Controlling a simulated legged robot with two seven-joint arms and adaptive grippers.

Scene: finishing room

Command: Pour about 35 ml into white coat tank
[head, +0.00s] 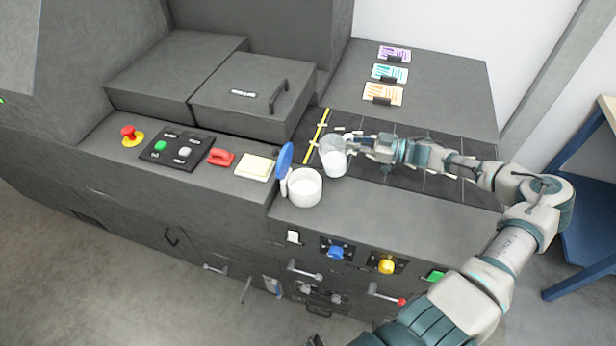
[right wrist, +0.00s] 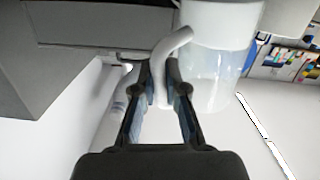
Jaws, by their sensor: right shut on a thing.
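The white coat tank (head: 305,190) is a round white pot at the front edge of the machine top, with its blue lid (head: 284,160) swung open on its left side. A translucent jug (head: 333,160) is just above and right of the tank in the head view, apart from its opening. My right gripper (head: 356,147) is shut on the jug's white handle. The right wrist view shows the handle (right wrist: 166,65) between the fingers and the jug body (right wrist: 213,75) beside it, white at one end and clear at the other. I cannot tell the liquid level. My left gripper is not seen.
A dark tiled strip with a yellow line (head: 318,135) lies behind the jug. Three coloured cards (head: 384,94) stand at the back. The front-right top is clear.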

